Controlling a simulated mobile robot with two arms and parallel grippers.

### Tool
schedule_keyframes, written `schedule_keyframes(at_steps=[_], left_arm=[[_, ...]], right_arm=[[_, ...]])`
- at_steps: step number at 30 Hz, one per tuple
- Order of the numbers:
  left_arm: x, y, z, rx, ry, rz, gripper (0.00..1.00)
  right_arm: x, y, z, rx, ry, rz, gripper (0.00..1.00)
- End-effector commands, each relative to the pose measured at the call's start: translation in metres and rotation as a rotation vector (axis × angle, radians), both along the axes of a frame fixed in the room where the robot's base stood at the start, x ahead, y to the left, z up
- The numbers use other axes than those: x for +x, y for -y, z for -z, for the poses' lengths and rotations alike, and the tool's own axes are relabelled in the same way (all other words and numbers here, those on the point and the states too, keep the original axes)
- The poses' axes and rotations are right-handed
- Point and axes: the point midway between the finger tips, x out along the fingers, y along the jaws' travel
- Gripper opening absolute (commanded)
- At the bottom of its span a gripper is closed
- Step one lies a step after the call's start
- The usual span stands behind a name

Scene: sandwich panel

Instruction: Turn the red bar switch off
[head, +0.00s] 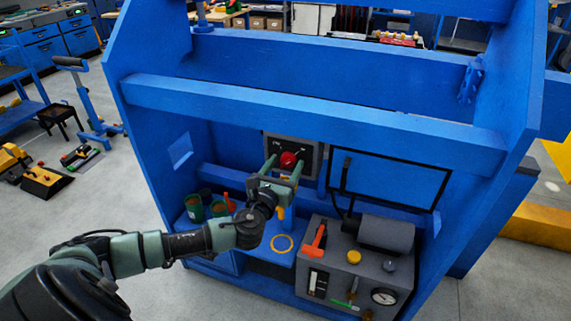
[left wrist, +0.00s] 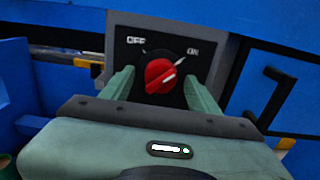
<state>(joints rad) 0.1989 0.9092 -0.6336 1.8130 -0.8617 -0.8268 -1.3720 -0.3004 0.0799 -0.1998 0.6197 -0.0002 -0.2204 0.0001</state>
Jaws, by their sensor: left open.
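The red bar switch (left wrist: 160,76) is a round red knob with a raised bar, on a dark plate (left wrist: 184,30) marked OFF at upper left and ON at upper right. Its bar slants up to the right, toward the ON mark. In the head view the switch (head: 288,160) sits on the blue frame, below a wide crossbeam. My left gripper (head: 284,167) is open in front of it. In the left wrist view its green fingers (left wrist: 158,80) stand to the left and right of the knob, with gaps; contact cannot be made out. My right gripper is not in view.
A blue crossbeam (head: 310,112) runs just above the switch plate. A black-edged panel with a handle (head: 345,174) is to its right. A grey machine (head: 355,262) with a red lever and gauge stands below right. Green cups (head: 195,208) stand at lower left.

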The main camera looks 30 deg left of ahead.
Motion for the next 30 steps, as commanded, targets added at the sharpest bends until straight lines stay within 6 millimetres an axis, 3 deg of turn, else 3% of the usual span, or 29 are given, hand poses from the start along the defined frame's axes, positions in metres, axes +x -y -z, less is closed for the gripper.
schedule_keyframes(at_steps=[8, 15, 30], left_arm=[[0.0022, -0.0003, 0.0006, -0.001, -0.001, 0.0, 0.6], [0.0021, -0.0003, 0.0004, 0.0, -0.001, 0.0, 0.0], [0.0018, 0.0006, 0.0018, -0.137, 0.032, 0.001, 0.0]], right_arm=[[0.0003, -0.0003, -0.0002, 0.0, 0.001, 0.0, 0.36], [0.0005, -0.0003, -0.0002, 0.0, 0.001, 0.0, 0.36], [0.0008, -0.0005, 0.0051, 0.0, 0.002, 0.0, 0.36]])
